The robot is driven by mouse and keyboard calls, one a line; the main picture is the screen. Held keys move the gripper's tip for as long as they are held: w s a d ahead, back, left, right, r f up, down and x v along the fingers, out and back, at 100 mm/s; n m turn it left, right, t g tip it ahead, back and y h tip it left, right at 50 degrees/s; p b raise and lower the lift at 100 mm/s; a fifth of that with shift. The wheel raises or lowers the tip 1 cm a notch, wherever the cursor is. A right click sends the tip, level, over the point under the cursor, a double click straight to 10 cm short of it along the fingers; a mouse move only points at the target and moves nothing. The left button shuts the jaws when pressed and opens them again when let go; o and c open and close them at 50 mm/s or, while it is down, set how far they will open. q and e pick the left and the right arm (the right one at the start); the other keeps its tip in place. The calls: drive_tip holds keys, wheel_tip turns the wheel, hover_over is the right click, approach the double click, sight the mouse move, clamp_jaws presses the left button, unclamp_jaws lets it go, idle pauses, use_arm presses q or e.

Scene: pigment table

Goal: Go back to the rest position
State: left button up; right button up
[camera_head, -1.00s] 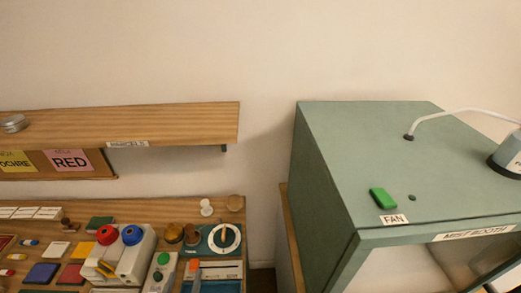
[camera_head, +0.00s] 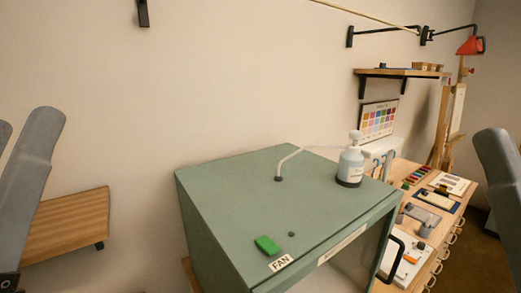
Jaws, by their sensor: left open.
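My left gripper (camera_head: 25,118) shows at the left edge as grey, rounded parts pointing up, partly cut off by the frame. It is open, with nothing seen between its parts, in front of the wall and the left wooden shelf. The green mist booth (camera_head: 235,205) fills the middle, with a green switch (camera_head: 267,245) beside the FAN label (camera_head: 280,263).
A white spray bottle (camera_head: 350,168) with a hose stands on the booth. The wooden shelf (camera_head: 65,225) is at left. On the right are a bench (camera_head: 405,272) with several items, a colour chart (camera_head: 378,121), an upper shelf (camera_head: 403,73) and a red lamp (camera_head: 469,46).

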use_arm(q)
wheel_tip(320, 180, up, 29)
drive_tip(key=d+m+h+p, duration=0.1)
drive_tip(key=m+h+p, duration=0.1)
drive_tip(key=p, duration=2.7)
drive_tip(key=shift+m+p, duration=0.35)
drive_tip(key=shift+m, duration=0.35)
drive_tip(key=shift+w, duration=0.1)
